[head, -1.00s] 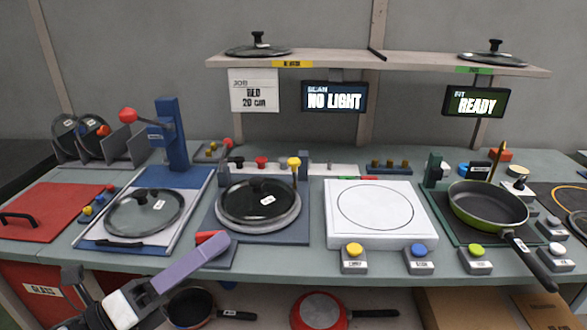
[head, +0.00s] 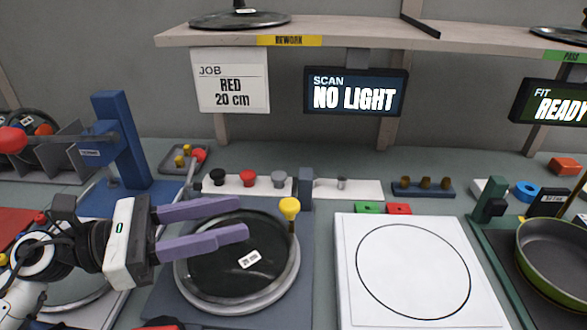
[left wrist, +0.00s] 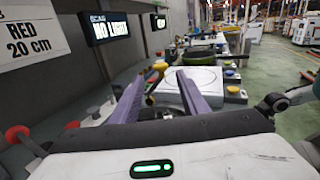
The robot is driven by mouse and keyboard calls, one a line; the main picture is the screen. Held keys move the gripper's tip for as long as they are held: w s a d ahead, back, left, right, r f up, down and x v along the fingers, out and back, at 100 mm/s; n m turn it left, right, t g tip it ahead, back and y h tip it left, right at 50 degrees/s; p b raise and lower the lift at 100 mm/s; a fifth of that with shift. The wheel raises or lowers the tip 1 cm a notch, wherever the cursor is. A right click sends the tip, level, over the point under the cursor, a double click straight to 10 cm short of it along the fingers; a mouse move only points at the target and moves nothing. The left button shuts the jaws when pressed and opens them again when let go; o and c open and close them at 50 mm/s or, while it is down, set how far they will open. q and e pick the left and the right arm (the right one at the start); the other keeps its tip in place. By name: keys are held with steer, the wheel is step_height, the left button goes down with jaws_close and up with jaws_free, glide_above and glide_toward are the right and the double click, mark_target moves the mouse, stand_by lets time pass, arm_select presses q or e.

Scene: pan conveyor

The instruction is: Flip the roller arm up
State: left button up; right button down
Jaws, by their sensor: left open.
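The middle station has a round grey turntable (head: 290,285) carrying a dark glass lid (head: 215,275) with a white label. A yellow-knobbed arm (head: 289,208) stands upright at its right back rim. A thin lever with a red knob (head: 199,157) rises at its left back. I cannot tell for sure which is the roller arm. My left gripper (head: 245,216) is open and empty above the lid, its purple fingers pointing right toward the yellow knob, apart from it. In the left wrist view the yellow knob (left wrist: 160,66) appears beyond the open fingers. My right gripper is not in view.
A blue post (head: 122,140) with a red-ended lever stands left. A white scan plate (head: 350,300) lies right of the station. Knobs on a white strip (head: 330,188) line the back. A shelf (head: 340,36) with lids and the NO LIGHT screen (head: 356,91) hang above.

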mark_target(289, 203)
arm_select(q)
steer(key=shift+w+d+r, duration=0.15)
steer(key=shift+w+d, duration=0.05)
steer(key=shift+w, duration=0.1)
steer(key=p+x, duration=0.1)
steer(key=x, duration=0.2)
steer(key=p+x, duration=0.1)
steer(key=x, duration=0.4)
steer(key=shift+s+d+r+p, duration=0.1)
steer(key=shift+d+p, duration=0.3)
steer(key=shift+d, duration=0.45)
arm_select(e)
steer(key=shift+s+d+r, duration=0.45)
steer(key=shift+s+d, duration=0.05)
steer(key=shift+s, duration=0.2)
arm_select(q)
steer(key=shift+c, duration=0.2)
jaws_close()
steer(key=shift+w, duration=0.25)
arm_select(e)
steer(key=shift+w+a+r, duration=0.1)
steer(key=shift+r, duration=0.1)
